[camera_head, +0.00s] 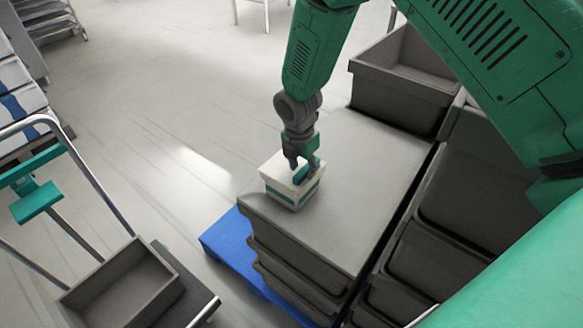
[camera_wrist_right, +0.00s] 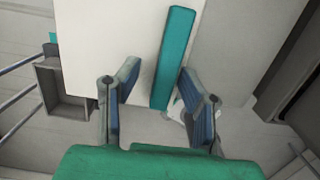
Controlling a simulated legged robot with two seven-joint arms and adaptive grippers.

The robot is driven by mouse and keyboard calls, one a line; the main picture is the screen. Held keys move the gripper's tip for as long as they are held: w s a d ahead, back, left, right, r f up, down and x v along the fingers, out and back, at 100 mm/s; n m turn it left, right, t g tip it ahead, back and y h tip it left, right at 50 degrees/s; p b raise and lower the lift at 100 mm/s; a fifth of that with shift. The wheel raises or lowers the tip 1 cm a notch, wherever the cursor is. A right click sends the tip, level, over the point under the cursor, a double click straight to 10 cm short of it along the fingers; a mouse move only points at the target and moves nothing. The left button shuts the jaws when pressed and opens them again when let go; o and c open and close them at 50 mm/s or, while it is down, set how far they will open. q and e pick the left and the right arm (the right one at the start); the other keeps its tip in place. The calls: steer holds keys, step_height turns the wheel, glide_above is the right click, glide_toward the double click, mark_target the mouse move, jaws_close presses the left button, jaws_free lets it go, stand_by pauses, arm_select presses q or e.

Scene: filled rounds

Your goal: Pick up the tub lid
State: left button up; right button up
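A white tub (camera_head: 283,191) with a teal band stands at the near-left corner of a stack of grey crates in the head view. Its white lid (camera_wrist_right: 100,40) fills the upper middle of the right wrist view, with a raised teal bar (camera_wrist_right: 176,45) on it. My right gripper (camera_head: 301,164) is directly over the lid, pointing down. In the wrist view its fingers (camera_wrist_right: 159,68) are apart, one on each side of the bar, the right one closer to it. I cannot tell whether they touch it. My left gripper is not in view.
The grey crate stack (camera_head: 345,190) stands on a blue pallet (camera_head: 222,237). An open grey crate (camera_head: 395,100) rises behind, and more crates (camera_head: 440,260) stand at right. A trolley at lower left carries an open grey tray (camera_head: 120,290). The floor between is clear.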

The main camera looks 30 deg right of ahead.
jaws_close()
steer(key=shift+s+d+f, duration=0.1)
steer(key=shift+d+f, duration=0.1)
steer(key=shift+d, duration=0.75)
steer(key=shift+r, duration=0.3)
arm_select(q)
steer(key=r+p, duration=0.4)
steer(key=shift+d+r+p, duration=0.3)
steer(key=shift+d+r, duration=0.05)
arm_select(e)
step_height(320, 180, up, 14)
steer(key=shift+a+r, duration=0.25)
steer(key=shift+a, duration=0.2)
